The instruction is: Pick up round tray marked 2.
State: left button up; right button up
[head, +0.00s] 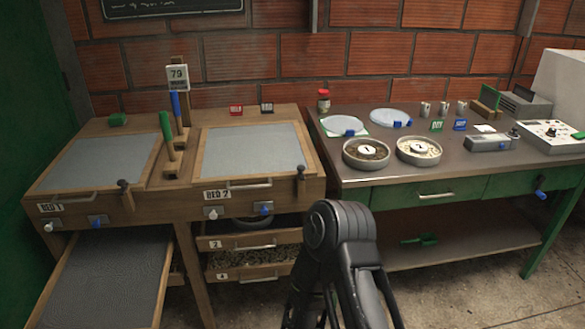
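Two round trays with grey rims stand side by side near the front edge of the right-hand bench. The left round tray (366,163) holds dark brown beans and a white disc that seems to read 1. The right round tray (419,160) holds pale beans and a white disc whose small mark seems to read 2. Both trays sit flat on the bench top, apart from each other. A black arm link of mine rises at the bottom centre, in front of the benches and below the trays. Neither of my grippers is in view.
Two flat round discs (390,118) lie behind the trays, with small green and blue signs (437,126) nearby. A grey scale-like device (490,142) stands to the right. The wooden sorting bench (165,210) adjoins on the left. The bench front around the trays is clear.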

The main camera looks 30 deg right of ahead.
aim_at(414, 151)
jog(key=z, duration=1.8)
jog(key=i+l, duration=0.45)
jog(key=i+l+z, duration=0.1)
jog(key=i+l, duration=0.3)
jog(key=i, duration=0.2)
jog(key=i+l, duration=0.4)
jog(key=i, duration=0.15)
jog(key=i+l, duration=0.4)
jog(key=i, duration=0.15)
jog(key=k+l+z, duration=0.05)
